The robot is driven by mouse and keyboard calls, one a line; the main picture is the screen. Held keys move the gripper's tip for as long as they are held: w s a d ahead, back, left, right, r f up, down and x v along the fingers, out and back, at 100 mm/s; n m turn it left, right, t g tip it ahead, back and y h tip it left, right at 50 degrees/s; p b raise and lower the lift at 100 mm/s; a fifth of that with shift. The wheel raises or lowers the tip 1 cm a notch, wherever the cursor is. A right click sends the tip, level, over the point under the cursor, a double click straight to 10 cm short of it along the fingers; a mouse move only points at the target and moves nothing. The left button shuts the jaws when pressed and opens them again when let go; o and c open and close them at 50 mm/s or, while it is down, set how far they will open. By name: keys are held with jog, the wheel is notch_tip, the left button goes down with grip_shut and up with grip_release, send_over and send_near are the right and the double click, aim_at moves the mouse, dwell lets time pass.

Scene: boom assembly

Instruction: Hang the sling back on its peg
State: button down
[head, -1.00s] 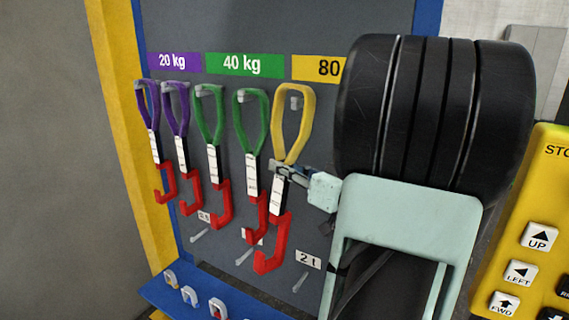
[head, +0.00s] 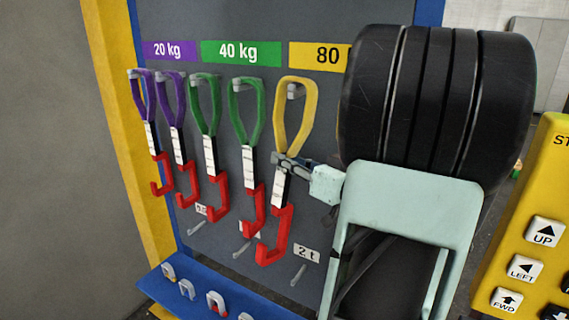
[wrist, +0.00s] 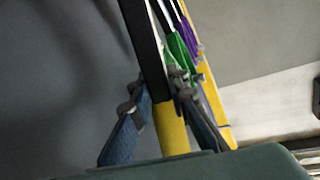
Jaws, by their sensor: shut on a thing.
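The yellow sling (head: 277,130) hangs upright in the head view, with a yellow loop, a white-labelled black middle and a red hook. My gripper (head: 283,164) is shut on it just below the loop. A grey peg (head: 294,92) shows inside the top of the loop, under the yellow "80" label (head: 318,55). I cannot tell whether the loop is around the peg or only in front of it. In the wrist view my gripper's fingers (wrist: 157,97) flank the sling's strap (wrist: 171,128). The board end of the loop is out of that view.
Green slings (head: 244,112) and purple slings (head: 172,100) hang from pegs to the left, the closest green one near the yellow sling. Lower bare pegs (head: 298,274) stick out of the board (head: 228,15). A blue shelf (head: 148,285) holds shackles. A yellow button panel (head: 540,190) stands at right.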

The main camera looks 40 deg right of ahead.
jog(key=shift+w+d+f+b, duration=0.15)
jog(key=shift+f+b, duration=0.4)
jog(key=shift+b, duration=0.75)
